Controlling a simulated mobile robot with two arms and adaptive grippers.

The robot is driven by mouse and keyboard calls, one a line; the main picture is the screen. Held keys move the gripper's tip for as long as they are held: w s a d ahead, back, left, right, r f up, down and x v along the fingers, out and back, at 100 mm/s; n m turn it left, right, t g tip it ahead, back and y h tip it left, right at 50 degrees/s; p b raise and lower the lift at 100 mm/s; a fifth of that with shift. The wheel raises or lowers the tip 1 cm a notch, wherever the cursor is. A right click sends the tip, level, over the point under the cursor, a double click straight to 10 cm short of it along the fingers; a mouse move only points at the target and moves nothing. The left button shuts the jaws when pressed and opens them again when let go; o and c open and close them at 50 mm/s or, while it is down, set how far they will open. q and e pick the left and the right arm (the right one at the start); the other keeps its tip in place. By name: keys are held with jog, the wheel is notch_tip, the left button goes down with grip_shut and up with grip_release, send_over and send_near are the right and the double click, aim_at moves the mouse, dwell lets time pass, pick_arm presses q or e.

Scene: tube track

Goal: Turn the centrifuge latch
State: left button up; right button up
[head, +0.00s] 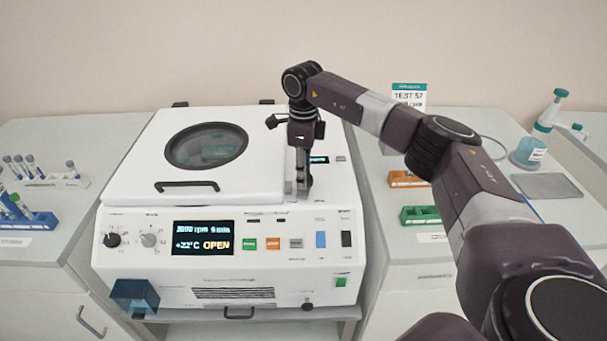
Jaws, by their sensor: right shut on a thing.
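The white centrifuge (130,190) stands on a stand in the middle. Its lid is down and has a round dark window (206,147) and a dark handle (187,187). The display (203,238) on its front reads OPEN. My right gripper (302,186) points down at the right side of the centrifuge top, beside the lid. It is shut on a small part there, which I take to be the latch. The fingers hide most of that part, so I cannot tell its angle. My left gripper is not in view.
My right arm spans the right side. On the left bench are a white rack (55,183) with tubes and a blue rack (30,222). On the right bench are orange (408,179) and green (420,216) racks, a sign (409,95) and a bottle (532,150).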

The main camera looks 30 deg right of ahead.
jog(key=shift+n, duration=1.1)
jog(key=shift+r, duration=0.1)
jog(key=o, duration=1.1)
notch_tip(320, 180, up, 12)
jog(key=shift+f, duration=0.1)
